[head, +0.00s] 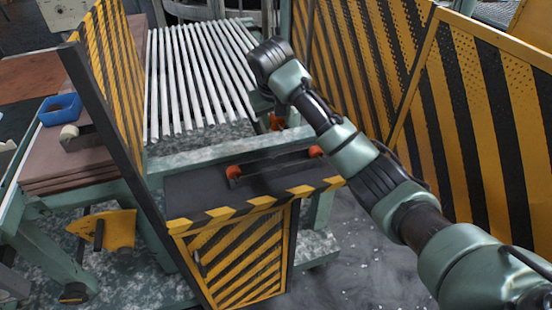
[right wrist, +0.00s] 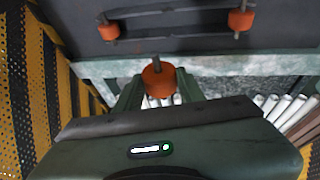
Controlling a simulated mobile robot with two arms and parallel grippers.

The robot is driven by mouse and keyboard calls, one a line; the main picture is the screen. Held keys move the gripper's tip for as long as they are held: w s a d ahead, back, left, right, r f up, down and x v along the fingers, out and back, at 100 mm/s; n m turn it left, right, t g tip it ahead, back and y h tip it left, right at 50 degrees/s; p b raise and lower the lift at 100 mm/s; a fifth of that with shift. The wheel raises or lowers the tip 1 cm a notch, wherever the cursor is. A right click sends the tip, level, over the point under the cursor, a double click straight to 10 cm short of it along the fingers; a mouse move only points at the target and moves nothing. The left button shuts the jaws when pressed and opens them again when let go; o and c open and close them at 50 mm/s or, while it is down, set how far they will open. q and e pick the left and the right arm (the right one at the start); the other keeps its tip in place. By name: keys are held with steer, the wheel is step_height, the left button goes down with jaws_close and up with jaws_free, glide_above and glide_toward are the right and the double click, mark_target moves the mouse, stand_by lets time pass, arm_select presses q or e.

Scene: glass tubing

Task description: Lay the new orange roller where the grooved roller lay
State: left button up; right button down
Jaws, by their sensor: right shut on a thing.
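My right gripper (head: 274,114) is shut on an orange roller (head: 277,122), beyond the black ledge and beside the near ends of the glass tubes. In the right wrist view the held orange roller (right wrist: 159,80) sits between the fingers, with a grey axle end sticking out. A dark two-rail rack lies on the ledge with one orange roller at its left end (head: 233,172) and another at its right end (head: 316,152). The span between these two rollers holds no roller. I cannot make out the grooved roller for sure. My left gripper is not in view.
Several white glass tubes (head: 190,75) lie in a row behind the ledge (head: 200,190). Striped guard panels stand at left (head: 118,60) and right (head: 480,120). A blue bin (head: 60,108) and a cream-ended dark object (head: 69,132) rest on brown boards at left.

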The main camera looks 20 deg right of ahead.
step_height(320, 180, down, 14)
steer(key=p, duration=0.2)
steer(key=shift+f+p, duration=0.25)
steer(key=shift+p, duration=0.1)
steer(key=shift+f, duration=0.15)
steer(key=shift+f, duration=0.3)
steer(key=c, duration=0.9)
jaws_free()
